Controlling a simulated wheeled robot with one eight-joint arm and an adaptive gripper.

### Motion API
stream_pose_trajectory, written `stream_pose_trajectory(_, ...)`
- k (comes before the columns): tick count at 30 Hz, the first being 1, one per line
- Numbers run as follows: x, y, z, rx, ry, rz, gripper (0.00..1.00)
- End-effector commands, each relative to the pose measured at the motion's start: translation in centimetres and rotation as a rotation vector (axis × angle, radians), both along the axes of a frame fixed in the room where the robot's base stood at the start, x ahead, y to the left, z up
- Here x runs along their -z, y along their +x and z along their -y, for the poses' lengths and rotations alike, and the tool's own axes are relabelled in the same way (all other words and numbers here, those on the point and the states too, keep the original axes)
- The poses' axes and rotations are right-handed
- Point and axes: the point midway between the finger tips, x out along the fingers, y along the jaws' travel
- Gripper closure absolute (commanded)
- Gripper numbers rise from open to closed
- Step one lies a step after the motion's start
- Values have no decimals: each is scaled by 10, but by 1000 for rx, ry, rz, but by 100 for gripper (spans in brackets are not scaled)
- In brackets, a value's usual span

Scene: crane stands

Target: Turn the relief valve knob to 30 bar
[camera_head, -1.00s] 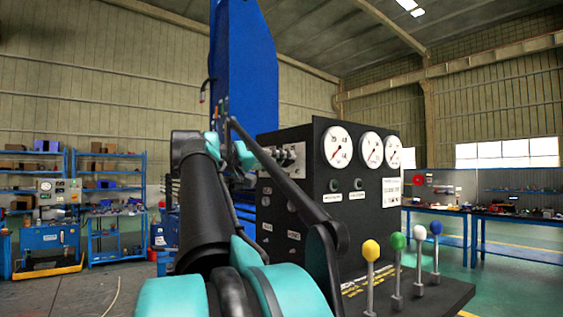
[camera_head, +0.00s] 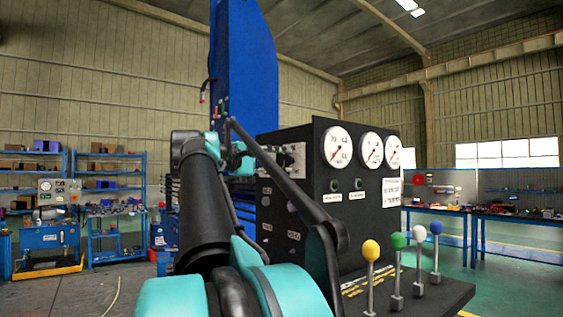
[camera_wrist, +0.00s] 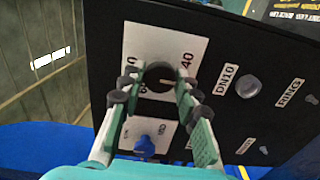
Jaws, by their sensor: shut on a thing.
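The relief valve knob (camera_wrist: 160,75) is a round black knob on a white scale plate (camera_wrist: 148,42) in the wrist view. A short pale pointer line shows on it. The number 40 is readable at its upper right; the other markings are partly covered. My gripper (camera_wrist: 157,84) is shut on the knob, one green finger with dark pads on each side. The box's front carries white gauges (camera_head: 338,146).
A blue knob (camera_wrist: 144,146) sits on a second white plate just below. Levers with coloured balls, such as the yellow one (camera_head: 371,250), stand before the box.

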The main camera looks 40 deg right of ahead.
Motion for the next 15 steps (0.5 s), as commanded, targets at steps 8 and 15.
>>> stream_pose_trajectory(8,0,0,0,-1,18,-156,97)
stream_pose_trajectory(15,0,0,0,-1,26,-221,97)
